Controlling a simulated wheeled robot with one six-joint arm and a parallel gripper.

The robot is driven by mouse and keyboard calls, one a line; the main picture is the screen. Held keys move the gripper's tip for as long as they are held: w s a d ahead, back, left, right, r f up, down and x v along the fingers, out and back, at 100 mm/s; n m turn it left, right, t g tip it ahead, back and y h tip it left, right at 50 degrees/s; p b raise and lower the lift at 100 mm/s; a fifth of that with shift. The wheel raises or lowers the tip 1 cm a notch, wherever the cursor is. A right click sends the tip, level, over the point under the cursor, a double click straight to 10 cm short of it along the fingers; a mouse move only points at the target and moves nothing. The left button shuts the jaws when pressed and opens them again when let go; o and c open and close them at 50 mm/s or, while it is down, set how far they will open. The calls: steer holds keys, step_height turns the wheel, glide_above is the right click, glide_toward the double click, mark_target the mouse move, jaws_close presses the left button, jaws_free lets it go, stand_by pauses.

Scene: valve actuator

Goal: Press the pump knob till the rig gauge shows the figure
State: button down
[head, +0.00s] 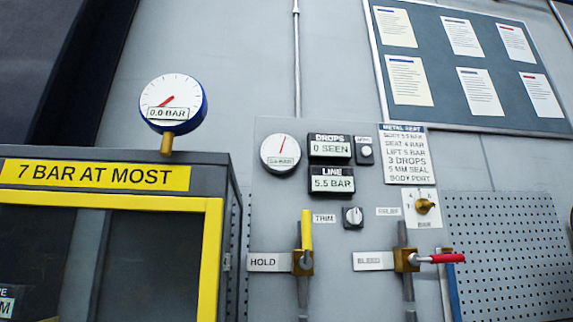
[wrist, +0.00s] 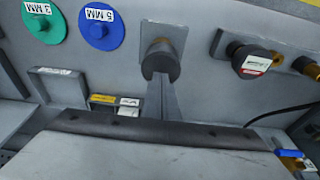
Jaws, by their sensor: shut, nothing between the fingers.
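In the head view a blue-rimmed gauge (head: 172,103) stands on top of the yellow-framed cage and reads 0.0 BAR. A smaller panel gauge (head: 280,152) has its needle near upright; its figure is too small to read surely. The LINE display (head: 331,180) shows 5.5 BAR and the DROPS display (head: 329,147) shows 0 SEEN. In the wrist view my gripper (wrist: 159,82) is shut and empty, its fingers pointing at a dark round knob (wrist: 160,60) on a wall plate. The tips overlap the knob's lower edge; I cannot tell whether they touch. The knob bears no readable label.
A yellow sign (head: 95,175) says 7 BAR AT MOST. The HOLD lever (head: 306,230) is upright; the BLEED lever (head: 447,258) lies sideways. Green (wrist: 44,21) and blue (wrist: 100,26) discs hang left of the knob. A red-labelled black fitting (wrist: 252,60) is at its right.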

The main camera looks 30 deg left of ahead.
steer(key=shift+r, duration=0.1)
stand_by(0.7)
steer(key=shift+r, duration=2.45)
